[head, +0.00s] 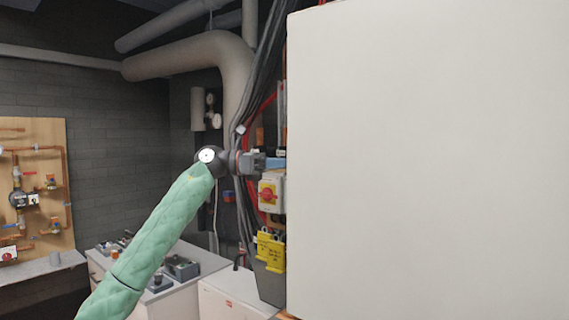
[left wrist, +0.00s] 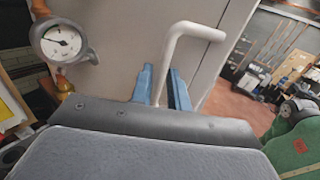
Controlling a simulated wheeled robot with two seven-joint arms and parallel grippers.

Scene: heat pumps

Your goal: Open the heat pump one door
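A large plain white panel (head: 430,160), which looks like the heat pump door or cabinet side, fills the right half of the head view. My left gripper (head: 276,163) reaches to its left edge, where the fingertips are partly hidden. In the left wrist view a pale bar handle (left wrist: 172,52) stands out from a light grey door surface (left wrist: 120,45). The blue fingers of my left gripper (left wrist: 161,88) are apart, one on each side of the handle bar. A gap shows beside the bar; firm contact cannot be seen. My right gripper is not in view.
A pressure gauge (left wrist: 60,42) on brass pipework is left of the door in the left wrist view. A yellow box (head: 270,252), a red-switch box (head: 270,192) and cables are beside the panel. A white bench (head: 185,298) stands below my left arm.

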